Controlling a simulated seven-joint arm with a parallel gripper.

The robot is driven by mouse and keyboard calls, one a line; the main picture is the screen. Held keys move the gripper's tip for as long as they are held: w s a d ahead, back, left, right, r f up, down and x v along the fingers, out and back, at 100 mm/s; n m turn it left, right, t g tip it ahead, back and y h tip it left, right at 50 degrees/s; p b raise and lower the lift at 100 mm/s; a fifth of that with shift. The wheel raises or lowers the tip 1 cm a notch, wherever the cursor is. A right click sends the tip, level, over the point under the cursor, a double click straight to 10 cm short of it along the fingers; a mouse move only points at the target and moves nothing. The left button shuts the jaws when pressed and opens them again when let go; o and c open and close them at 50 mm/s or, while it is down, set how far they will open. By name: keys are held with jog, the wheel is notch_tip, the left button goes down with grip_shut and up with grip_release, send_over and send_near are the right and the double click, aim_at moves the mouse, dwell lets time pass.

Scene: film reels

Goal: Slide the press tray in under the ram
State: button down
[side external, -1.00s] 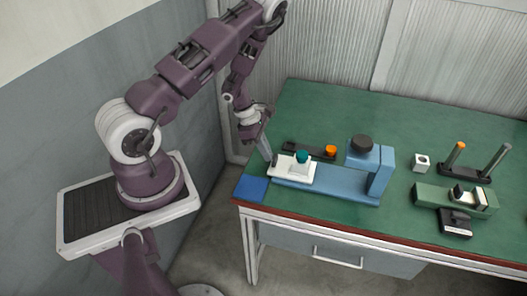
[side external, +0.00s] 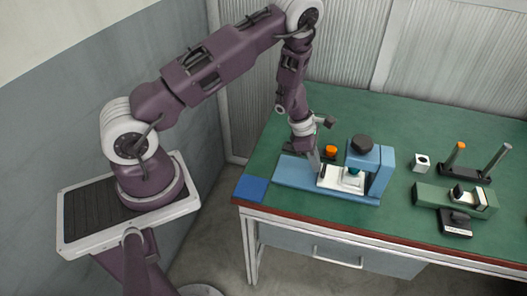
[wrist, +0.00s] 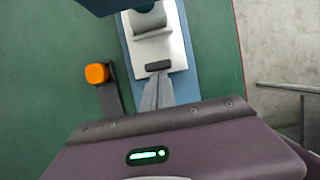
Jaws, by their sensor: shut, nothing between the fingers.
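The press is blue, with a long flat base (side external: 292,172), an upright frame (side external: 381,175) at its right end and a dark round knob (side external: 361,144) on top. The white press tray (side external: 333,178) lies on the base with its right part at the frame, under the head.
A dark bar with an orange knob (side external: 331,150) lies behind the press, close to my gripper. A blue pad (side external: 251,188) is at the table's left corner. A small white block (side external: 422,162) and a green fixture (side external: 455,198) with posts stand to the right.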

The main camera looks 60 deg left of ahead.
jog(key=shift+w+d+r, duration=0.15)
jog(key=shift+w+d, duration=0.25)
jog(key=shift+d, duration=0.1)
jog(key=s+a, duration=0.1)
jog(key=a, duration=0.1)
jog(key=s+a, duration=0.1)
jog(key=s, duration=0.1)
jog(key=shift+s+a, duration=0.2)
jog(key=shift+a, duration=0.15)
jog(key=v, duration=0.9)
jog(key=s+d+r+m+h, duration=0.1)
jog(key=d+r+m, duration=0.45)
jog(key=r, duration=0.35)
jog(key=s+d+r+m+h, duration=0.1)
jog(key=s+d+r+m, duration=0.1)
jog(key=d+r+m, duration=0.55)
jog(key=s+d+r+m+y, duration=0.25)
jog(key=s+r+m, duration=0.7)
jog(key=s, duration=0.55)
jog(key=s+a+m+t+y, duration=0.2)
jog(key=s+a+m, duration=0.1)
jog(key=s, duration=0.3)
jog(key=shift+a+r+m+t, duration=0.3)
jog(key=shift+r+m, duration=0.05)
jog(key=shift+m, duration=0.4)
